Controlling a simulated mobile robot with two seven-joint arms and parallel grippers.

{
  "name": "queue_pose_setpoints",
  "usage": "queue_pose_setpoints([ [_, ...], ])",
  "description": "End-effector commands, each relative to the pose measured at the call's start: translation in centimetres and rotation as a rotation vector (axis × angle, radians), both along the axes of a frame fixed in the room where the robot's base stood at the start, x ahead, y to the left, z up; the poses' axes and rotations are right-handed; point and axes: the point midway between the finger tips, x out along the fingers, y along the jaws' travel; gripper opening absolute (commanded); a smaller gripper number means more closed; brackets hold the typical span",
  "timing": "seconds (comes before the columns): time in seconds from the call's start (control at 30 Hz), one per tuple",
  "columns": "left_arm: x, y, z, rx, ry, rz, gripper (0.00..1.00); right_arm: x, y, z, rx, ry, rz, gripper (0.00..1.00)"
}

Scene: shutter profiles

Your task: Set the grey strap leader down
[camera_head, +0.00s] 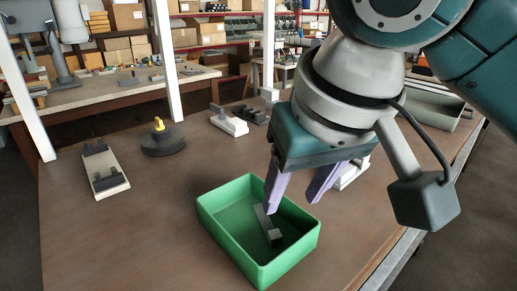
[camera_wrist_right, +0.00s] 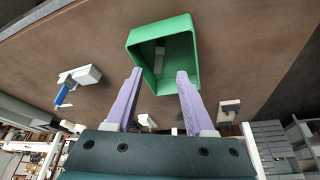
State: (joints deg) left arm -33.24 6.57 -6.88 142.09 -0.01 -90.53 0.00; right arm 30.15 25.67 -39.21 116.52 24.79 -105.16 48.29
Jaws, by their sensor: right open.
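The grey strap leader (camera_head: 267,225), a narrow bar with a darker block at its near end, lies inside the green bin (camera_head: 291,263). In the right wrist view a grey piece (camera_wrist_right: 159,61) shows inside the green bin (camera_wrist_right: 138,38). My right gripper (camera_head: 292,203) has two lilac fingers that stand apart with nothing between them. It hangs over the far right part of the bin, and one finger overlaps the bar's far end in the head view. Whether it touches the bar I cannot tell. My left gripper is not in view.
On the brown table, a pale plate with dark blocks (camera_head: 104,172) and a dark round base with a yellow top (camera_head: 162,140) stand left. A white block fixture (camera_head: 229,122) stands behind the bin. White posts (camera_head: 165,60) rise at the back. The front left is clear.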

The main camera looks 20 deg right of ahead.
Motion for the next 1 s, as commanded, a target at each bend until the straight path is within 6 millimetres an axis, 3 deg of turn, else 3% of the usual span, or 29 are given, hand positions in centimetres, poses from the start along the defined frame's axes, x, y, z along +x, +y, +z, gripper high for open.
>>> queue_pose_setpoints([
  [0.17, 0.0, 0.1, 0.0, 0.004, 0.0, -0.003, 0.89, -1.4, 0.9, -1.1, 0.029, 0.012, 0.043, 0.54],
  [0.37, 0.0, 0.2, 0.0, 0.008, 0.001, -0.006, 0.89, -6.8, 2.2, -4.6, 0.11, 0.024, 0.162, 0.54],
  [0.6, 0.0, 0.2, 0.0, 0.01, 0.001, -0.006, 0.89, -14.0, -1.5, -7.5, 0.049, 0.045, 0.191, 0.54],
  [0.7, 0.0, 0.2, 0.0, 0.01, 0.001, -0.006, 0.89, -16.1, -3.2, -8.0, 0.001, 0.064, 0.193, 0.54],
  [0.83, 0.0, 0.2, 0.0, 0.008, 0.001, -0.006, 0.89, -17.3, -4.3, -8.2, -0.033, 0.078, 0.199, 0.54],
  [1.0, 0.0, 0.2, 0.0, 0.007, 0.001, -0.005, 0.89, -17.5, -4.4, -8.2, -0.039, 0.079, 0.202, 0.54],
])
